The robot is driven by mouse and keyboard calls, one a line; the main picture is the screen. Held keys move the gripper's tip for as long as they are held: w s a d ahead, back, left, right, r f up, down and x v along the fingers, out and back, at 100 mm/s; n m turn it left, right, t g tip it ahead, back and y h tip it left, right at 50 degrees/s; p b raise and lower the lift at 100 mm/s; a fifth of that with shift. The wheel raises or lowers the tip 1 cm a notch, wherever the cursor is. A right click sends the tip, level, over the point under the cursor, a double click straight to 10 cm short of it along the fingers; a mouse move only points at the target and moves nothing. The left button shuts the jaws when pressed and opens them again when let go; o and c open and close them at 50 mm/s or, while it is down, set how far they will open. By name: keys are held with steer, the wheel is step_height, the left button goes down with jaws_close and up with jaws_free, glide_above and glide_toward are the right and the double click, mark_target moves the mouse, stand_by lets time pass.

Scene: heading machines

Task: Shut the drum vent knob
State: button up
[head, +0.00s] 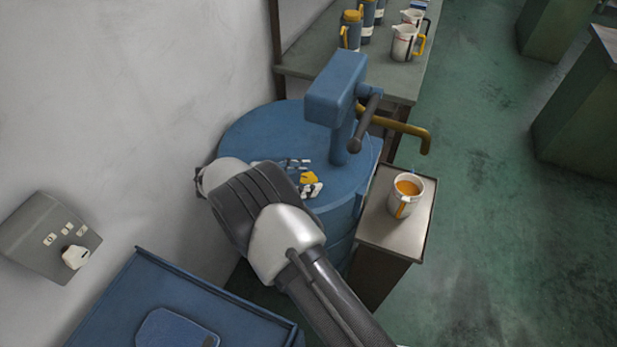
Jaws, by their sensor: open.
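The blue drum (238,134) stands against the wall in the middle of the head view. A small yellow knob (310,178) shows on its lid beside my wrist, with white marks around it. My wrist hides part of the knob and of the lid, so I cannot read where the knob points. My gripper (297,172) is low over the lid by the knob, mostly hidden behind my wrist. Its jaws are open; whether they touch the knob I cannot tell.
A blue pump (337,88) with a dark handle and a yellow spout (405,126) rises from the drum behind the knob. A small stand (388,228) at right holds a mug (406,197). A grey wall box (45,238) hangs at left. Jugs stand on the bench behind.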

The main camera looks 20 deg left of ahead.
steer(key=v, duration=1.1)
